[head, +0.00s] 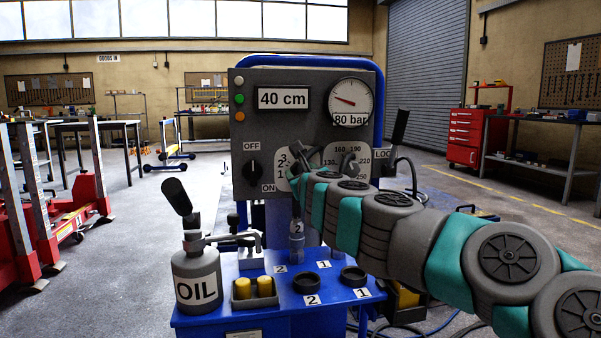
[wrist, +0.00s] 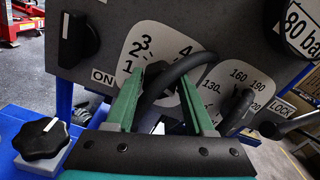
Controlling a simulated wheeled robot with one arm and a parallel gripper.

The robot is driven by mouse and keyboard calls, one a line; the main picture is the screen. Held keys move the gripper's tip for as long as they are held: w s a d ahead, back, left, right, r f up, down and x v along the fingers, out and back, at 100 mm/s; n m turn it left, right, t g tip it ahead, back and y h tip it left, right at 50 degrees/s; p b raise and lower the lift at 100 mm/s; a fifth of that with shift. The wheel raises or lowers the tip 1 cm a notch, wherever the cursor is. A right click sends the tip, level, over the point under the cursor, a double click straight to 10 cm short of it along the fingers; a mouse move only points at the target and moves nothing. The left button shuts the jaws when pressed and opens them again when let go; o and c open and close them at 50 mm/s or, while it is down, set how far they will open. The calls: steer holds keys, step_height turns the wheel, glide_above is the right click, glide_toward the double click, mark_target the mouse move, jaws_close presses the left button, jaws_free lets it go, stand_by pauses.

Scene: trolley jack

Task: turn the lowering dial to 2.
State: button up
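The numbered dial plate (wrist: 140,38) in the wrist view shows 1, 2, 3 and 4. A dark knob (wrist: 157,70) sits at its middle, partly covered. It cannot be read which number the knob points to. In the head view my arm hides much of the plate (head: 283,171). My gripper (wrist: 162,82) is at this dial. Its two green fingers stand apart, with the knob near their tips. A black curved bar or hose crosses between them; whether a finger touches the knob is unclear.
A second dial plate (wrist: 234,78) with larger numbers is right of it. An ON/OFF switch (head: 254,172) is to the left. Below, the blue bench (head: 230,277) holds an oil can (head: 197,274), yellow plugs and black rings. The gauge (head: 350,101) is above.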

jaws_close()
